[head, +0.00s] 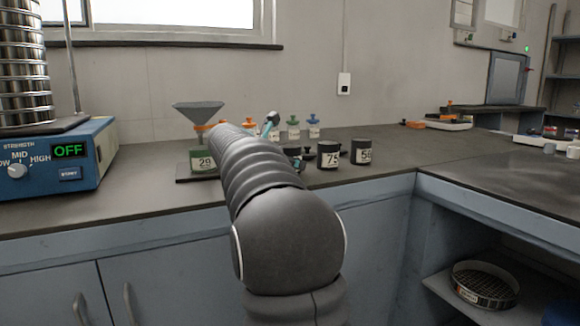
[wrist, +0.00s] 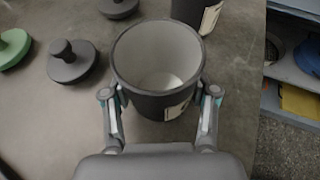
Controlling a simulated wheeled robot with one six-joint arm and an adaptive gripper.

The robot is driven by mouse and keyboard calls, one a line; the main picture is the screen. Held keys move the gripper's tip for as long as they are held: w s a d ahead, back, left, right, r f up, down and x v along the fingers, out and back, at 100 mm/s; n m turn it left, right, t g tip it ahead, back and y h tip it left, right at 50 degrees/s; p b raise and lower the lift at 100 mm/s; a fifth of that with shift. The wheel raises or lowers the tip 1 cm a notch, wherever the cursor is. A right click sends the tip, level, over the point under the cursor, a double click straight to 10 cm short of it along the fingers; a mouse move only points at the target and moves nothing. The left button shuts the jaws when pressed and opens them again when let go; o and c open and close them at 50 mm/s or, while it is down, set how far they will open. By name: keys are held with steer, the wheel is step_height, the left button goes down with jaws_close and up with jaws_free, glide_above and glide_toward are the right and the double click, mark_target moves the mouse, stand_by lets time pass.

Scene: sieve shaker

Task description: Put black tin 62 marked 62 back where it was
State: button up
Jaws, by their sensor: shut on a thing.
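A black, open-topped tin (wrist: 155,95) stands between the fingers of my gripper (wrist: 160,93) in the wrist view. The gripper is shut on its sides. I can see into the tin, down to a pale bottom. A pale label shows on its near right side, but its number cannot be read. I cannot tell whether its base touches the bench. In the head view my own arm hides most of the gripper and this tin. Black tins marked 75 (head: 328,155) and apparently 56 (head: 361,152) stand to the right of the arm.
Black knobbed lids (wrist: 75,63) and a green lid (wrist: 12,46) lie left of the held tin; another dark tin (wrist: 193,12) is beyond it. A green tin marked 29 (head: 203,160) stands under a funnel (head: 198,112). The shaker (head: 60,155) reads OFF.

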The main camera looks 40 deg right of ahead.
steer(key=o, duration=1.2)
steer(key=shift+f, duration=0.1)
steer(key=shift+a+r, duration=0.1)
steer(key=shift+r, duration=0.15)
steer(key=p+v, duration=0.1)
steer(key=v, duration=1)
steer(key=shift+s+a+r+p, duration=0.1)
steer(key=shift+s+a+p, duration=0.05)
steer(key=shift+a+p, duration=0.2)
steer(key=shift+a+r, duration=0.1)
